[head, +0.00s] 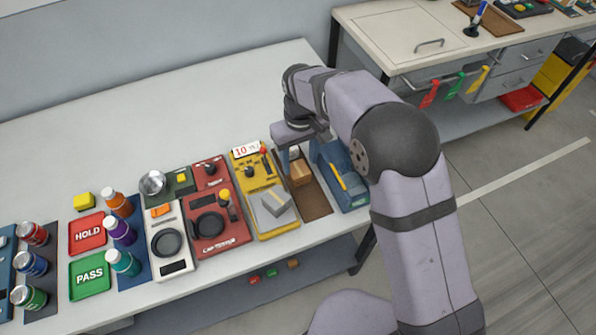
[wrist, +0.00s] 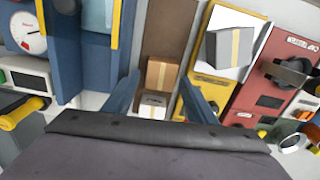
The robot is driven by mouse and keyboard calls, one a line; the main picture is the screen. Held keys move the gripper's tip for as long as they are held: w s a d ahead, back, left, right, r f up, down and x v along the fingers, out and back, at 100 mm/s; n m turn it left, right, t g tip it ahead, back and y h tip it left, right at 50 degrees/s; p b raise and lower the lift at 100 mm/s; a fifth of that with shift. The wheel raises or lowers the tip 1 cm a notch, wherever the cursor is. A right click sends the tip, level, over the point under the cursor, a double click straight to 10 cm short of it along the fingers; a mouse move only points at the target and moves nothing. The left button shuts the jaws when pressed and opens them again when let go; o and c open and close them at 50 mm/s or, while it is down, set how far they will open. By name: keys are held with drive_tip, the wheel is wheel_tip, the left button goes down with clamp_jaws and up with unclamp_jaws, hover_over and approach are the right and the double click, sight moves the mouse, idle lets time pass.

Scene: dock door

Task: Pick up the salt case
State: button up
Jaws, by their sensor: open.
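My gripper (head: 298,157) is open above the brown mat (head: 316,202). In the wrist view its two blue fingers (wrist: 158,84) stand apart on either side of two small boxes. One is a brown cardboard box (wrist: 160,73) with a tape strip; it also shows in the head view (head: 301,173). The other is a white-topped box (wrist: 152,106) with dark print too small to read, closer to my palm and partly hidden by it. I cannot read the word salt on any box, so which one is the salt case is not clear. Neither box looks gripped.
A blue tray (head: 352,202) with a yellow bar stands right of the mat in the head view. Left of it is a yellow scale (head: 262,172) bearing a grey taped box (head: 277,203). Red devices, bottles, cans and HOLD and PASS trays fill the left.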

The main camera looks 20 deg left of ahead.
sight(298, 169)
drive_tip(key=shift+a+f+p, duration=0.15)
drive_tip(key=shift+f+p, duration=0.55)
drive_tip(key=shift+f, duration=0.6)
drive_tip(key=shift+a+f+p, duration=0.1)
drive_tip(key=shift+f+p, duration=0.55)
drive_tip(key=shift+f, duration=0.6)
drive_tip(key=shift+c, duration=0.4)
drive_tip(key=c, duration=0.8)
